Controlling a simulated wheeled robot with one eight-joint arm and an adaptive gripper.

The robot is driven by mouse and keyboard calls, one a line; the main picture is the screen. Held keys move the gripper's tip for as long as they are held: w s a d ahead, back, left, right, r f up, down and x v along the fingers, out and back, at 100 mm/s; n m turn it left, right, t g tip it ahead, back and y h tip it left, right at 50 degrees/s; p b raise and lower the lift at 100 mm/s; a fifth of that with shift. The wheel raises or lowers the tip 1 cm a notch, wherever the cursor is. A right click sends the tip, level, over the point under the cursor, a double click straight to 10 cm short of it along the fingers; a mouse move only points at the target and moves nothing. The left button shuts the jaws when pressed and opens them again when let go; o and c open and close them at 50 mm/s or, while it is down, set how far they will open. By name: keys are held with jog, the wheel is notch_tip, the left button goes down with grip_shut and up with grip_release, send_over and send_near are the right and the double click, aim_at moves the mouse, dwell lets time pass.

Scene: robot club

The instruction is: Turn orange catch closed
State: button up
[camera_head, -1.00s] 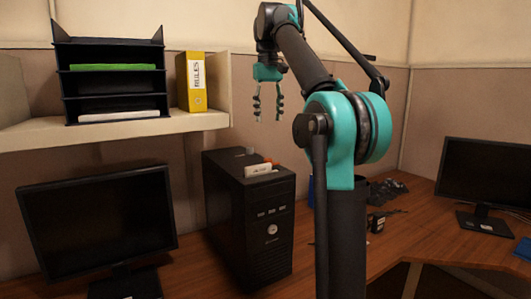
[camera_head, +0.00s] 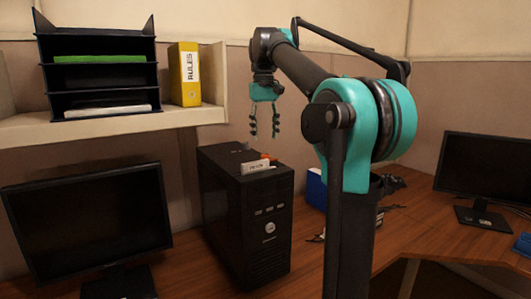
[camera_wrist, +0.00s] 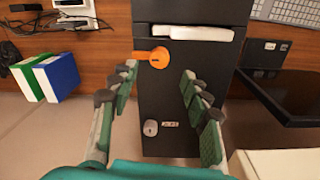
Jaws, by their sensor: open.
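The orange catch (camera_wrist: 158,57) sits on top of the black computer tower (camera_wrist: 180,100). In the wrist view its round part has a short tab pointing left. In the head view a bit of the catch (camera_head: 266,156) shows behind a white label piece (camera_head: 256,166). My gripper (camera_head: 264,134) hangs above the tower, fingers down and open, with nothing between them. In the wrist view my gripper (camera_wrist: 159,69) has the catch in the space between and just beyond its fingertips. The height gap is hard to judge there.
The shelf (camera_head: 110,128) with a black letter tray and yellow binder (camera_head: 185,74) is left of my gripper. Monitors (camera_head: 90,225) stand left and right. Blue and green binders (camera_wrist: 60,77) stand beside the tower.

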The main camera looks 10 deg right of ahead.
aim_at(266, 155)
notch_tip(266, 155, down, 7)
jog(key=shift+d+r, duration=0.1)
jog(key=shift+c, duration=0.4)
grip_shut()
